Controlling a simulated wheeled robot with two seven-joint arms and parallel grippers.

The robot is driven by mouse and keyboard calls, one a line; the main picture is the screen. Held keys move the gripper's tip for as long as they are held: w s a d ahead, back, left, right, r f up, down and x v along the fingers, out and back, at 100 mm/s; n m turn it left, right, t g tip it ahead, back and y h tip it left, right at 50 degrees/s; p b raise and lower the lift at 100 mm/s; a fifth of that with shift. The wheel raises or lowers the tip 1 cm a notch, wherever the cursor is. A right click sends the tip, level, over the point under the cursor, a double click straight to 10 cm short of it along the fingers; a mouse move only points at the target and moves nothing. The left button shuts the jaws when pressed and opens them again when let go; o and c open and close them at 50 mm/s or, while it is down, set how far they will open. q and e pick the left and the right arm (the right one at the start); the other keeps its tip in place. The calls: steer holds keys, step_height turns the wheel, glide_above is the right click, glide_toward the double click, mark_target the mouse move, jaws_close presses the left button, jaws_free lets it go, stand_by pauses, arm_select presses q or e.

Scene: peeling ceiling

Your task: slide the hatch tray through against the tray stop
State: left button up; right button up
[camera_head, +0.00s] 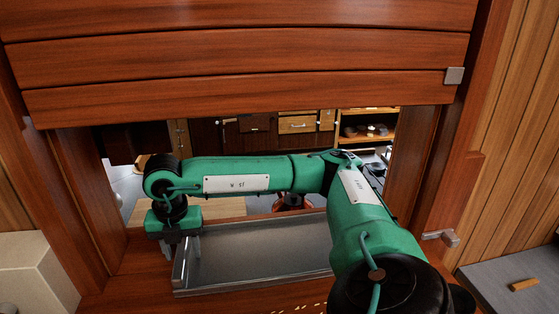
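The hatch tray (262,281) is a shallow grey metal tray lying on the wooden sill of the hatch opening. My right arm reaches in from the lower right and bends across to the left above the tray. My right gripper (181,254) points down at the tray's left end, close to its left wall. Whether its fingers touch or clasp that wall is unclear. The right arm hides the tray's right end. I cannot make out the tray stop with certainty. My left gripper is not in view.
A slatted wooden shutter (240,60) hangs above the opening, with wooden posts on both sides. Beyond are cabinets and a lit shelf (368,125). A grey counter (510,284) stands at the lower right, a pale block (32,275) at the lower left.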

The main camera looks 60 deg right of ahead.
steer(key=shift+a+r, duration=0.1)
steer(key=shift+r, duration=0.1)
step_height(320, 180, up, 6)
steer(key=shift+r+b, duration=0.1)
steer(key=shift+b, duration=0.9)
steer(key=shift+r, duration=0.4)
steer(key=shift+s+f, duration=0.1)
